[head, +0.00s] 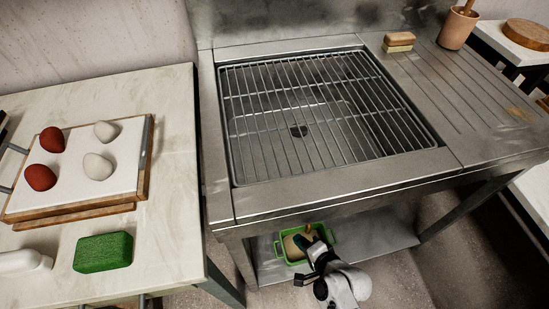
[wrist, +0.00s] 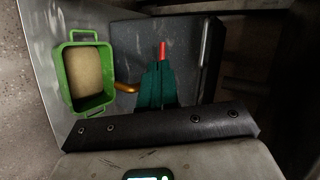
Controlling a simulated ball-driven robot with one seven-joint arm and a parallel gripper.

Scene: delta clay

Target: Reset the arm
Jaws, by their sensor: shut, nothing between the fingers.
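My gripper (head: 301,241) is low in front of the metal sink unit, beside and partly over a green two-handled tub (head: 284,252). In the wrist view my gripper's teal fingers (wrist: 161,66) are together, shut, with nothing seen held. The tub also shows in the wrist view (wrist: 68,75), left of the fingers, with a tan block (wrist: 86,72) in it. A red-tipped thing (wrist: 162,50) shows just beyond the fingertips, and an orange-brown piece (wrist: 127,87) shows between tub and fingers. Whether either touches the fingers is unclear.
The sink unit's lower shelf (head: 385,242) is under a wire rack (head: 310,110). A worktop (head: 165,160) at left bears a board (head: 95,180) with red and white lumps, and a green sponge (head: 103,252). A brush (head: 398,42) and pot (head: 457,30) stand at upper right.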

